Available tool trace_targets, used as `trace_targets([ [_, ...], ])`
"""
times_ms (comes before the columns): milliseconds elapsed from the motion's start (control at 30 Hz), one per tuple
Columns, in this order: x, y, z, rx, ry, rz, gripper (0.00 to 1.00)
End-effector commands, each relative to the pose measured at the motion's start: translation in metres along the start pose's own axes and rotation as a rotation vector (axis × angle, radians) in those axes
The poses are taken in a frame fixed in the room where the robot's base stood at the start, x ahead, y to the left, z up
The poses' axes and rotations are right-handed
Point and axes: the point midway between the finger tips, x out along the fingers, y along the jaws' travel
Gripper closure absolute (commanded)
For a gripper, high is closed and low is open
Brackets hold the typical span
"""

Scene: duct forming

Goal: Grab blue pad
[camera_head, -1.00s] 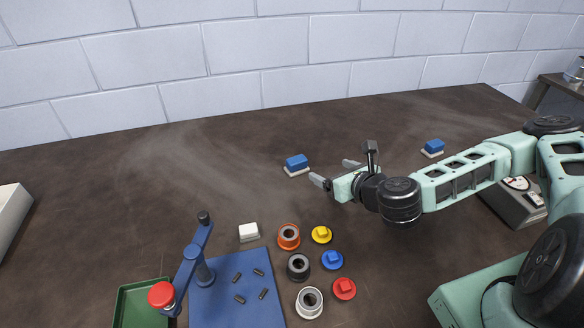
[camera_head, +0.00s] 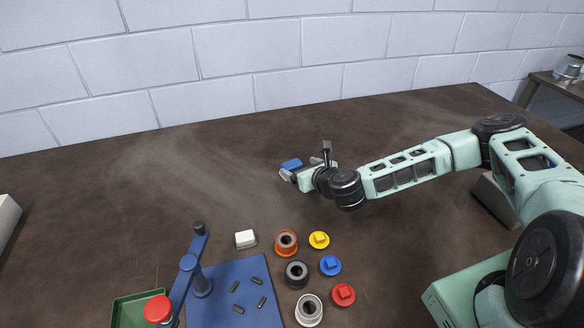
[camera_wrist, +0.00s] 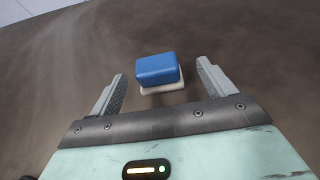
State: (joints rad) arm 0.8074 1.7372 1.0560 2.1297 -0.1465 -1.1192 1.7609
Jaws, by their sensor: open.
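A blue pad (camera_head: 291,165) lies on the dark table at the far middle. In the wrist view the blue pad (camera_wrist: 157,67) rests on a thin white base (camera_wrist: 163,88). My gripper (camera_head: 300,168) is low over the table at the pad, its jaws open. In the wrist view the two fingers of my gripper (camera_wrist: 161,71) stand to the left and right of the pad, with gaps on both sides. The pad lies between and slightly beyond the fingertips. In the head view my gripper hides part of the pad and its base.
A white block (camera_head: 246,239) and orange (camera_head: 286,243), grey (camera_head: 296,274) and white (camera_head: 309,310) rings stand nearer, beside yellow, blue and red flanged pieces. A blue mat (camera_head: 260,300) holds several dark pins beside a blue stand (camera_head: 189,262). The table left of the pad is clear.

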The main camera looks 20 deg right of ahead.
Motion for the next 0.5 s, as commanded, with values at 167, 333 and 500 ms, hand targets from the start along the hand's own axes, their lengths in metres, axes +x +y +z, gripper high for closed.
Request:
trace_targets([
  [167,0.011,0.002,0.0,-0.001,0.0,-0.001,0.18],
  [333,0.034,0.007,-0.003,-0.002,0.001,0.0,0.18],
  [500,0.051,0.006,-0.004,0.0,0.0,0.0,0.18],
])
